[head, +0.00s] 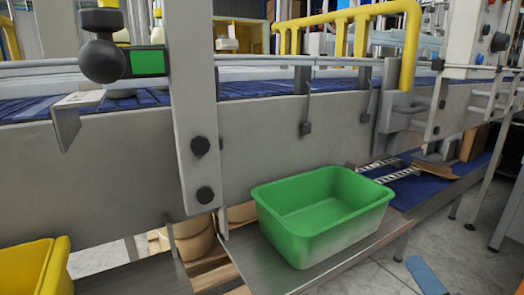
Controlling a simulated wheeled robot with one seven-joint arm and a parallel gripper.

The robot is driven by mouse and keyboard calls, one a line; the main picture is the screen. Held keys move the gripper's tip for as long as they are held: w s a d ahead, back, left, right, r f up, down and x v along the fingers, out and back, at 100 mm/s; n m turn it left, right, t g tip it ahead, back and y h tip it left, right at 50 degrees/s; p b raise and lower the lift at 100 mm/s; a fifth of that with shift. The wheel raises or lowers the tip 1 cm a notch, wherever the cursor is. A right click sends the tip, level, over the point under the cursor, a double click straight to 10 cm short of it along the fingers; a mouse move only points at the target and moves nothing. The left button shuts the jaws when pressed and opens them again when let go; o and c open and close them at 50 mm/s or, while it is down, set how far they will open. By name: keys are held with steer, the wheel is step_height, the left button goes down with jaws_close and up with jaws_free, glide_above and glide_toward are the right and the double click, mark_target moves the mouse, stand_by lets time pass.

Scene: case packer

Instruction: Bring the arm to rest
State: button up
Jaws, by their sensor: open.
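My gripper is not in the head view, and its pose cannot be seen. A green tub (322,240) stands upright on a grey metal shelf below the conveyor side. The tub is open at the top, and the part of its inside that shows is empty.
A conveyor with a blue belt (260,89) and a grey side wall (95,175) runs across the view. A yellow bin (25,268) is at lower left. A lower blue belt (425,187) with cardboard lies right of the tub. A yellow guard rail (345,16) stands above. Floor shows at lower right.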

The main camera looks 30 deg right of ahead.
steer(key=s+a+f+n+g+y+p, duration=0.1)
steer(key=s+a+n+y+p, duration=0.3)
steer(key=s+a+n, duration=1.1)
steer(key=s+a+g+y, duration=0.1)
steer(key=s+a+y, duration=0.1)
steer(key=s, duration=0.3)
steer(key=shift+s+f+g+y+p, duration=0.15)
steer(key=shift+f+g+y+p, duration=0.15)
steer(key=shift+y, duration=0.2)
steer(key=shift+d, duration=0.15)
stand_by(0.6)
